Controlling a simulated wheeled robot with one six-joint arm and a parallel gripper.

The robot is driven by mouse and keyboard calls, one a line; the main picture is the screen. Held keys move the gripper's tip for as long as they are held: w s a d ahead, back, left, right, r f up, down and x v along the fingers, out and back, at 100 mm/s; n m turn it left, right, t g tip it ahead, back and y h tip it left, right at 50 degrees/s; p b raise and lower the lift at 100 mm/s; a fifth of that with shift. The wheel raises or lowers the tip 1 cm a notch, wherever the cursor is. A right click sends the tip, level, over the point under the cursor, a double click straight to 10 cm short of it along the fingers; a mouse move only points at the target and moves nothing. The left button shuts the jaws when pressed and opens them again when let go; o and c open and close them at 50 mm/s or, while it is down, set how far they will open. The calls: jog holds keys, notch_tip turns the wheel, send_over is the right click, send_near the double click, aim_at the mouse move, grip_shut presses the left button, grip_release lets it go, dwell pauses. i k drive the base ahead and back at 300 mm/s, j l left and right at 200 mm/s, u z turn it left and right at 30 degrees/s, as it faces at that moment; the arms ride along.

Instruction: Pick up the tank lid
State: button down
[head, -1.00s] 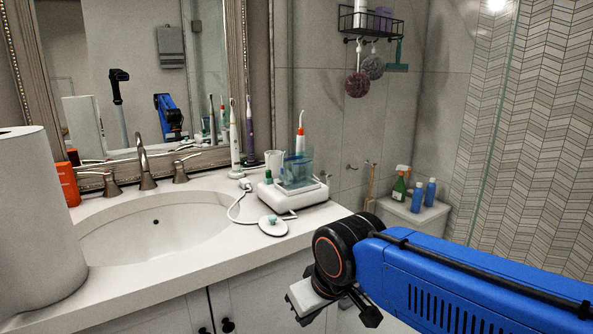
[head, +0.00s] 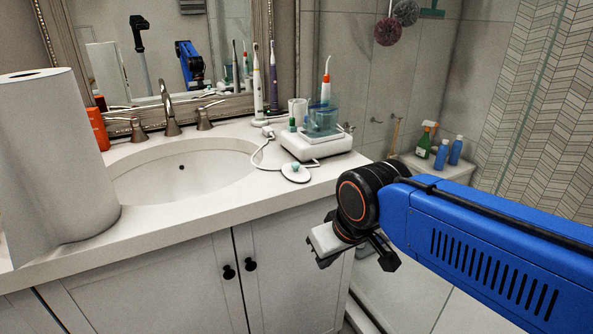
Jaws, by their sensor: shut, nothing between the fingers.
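A water flosser stands on the right part of the counter, with a translucent blue tank (head: 322,120) on a white base (head: 316,144). In front of it lies a small round white disc with a teal knob (head: 295,172), which may be the tank lid; I cannot tell for sure. My gripper (head: 380,253) is in front of the counter's right end, below its top and apart from the flosser and the disc. It is shut and empty, and partly hidden by my wrist.
A large paper roll (head: 55,165) stands at the counter's left, beside the sink (head: 185,178). Bottles (head: 440,153) stand on a white toilet tank (head: 462,167) at the back right. Cabinet doors are below.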

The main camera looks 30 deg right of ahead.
aim_at(294, 172)
jog(key=j+z, duration=0.25)
jog(key=j, duration=0.2)
jog(key=j+z, duration=0.2)
jog(key=j, duration=0.2)
jog(key=k+j+z, duration=0.1)
jog(key=j+z, duration=0.15)
jog(key=j, duration=0.15)
jog(key=k+j+z, duration=0.2)
jog(key=j, duration=0.25)
jog(key=j+z, duration=0.25)
jog(key=j, duration=0.15)
jog(key=k+l, duration=0.1)
jog(key=l, duration=0.15)
jog(key=k+z, duration=0.05)
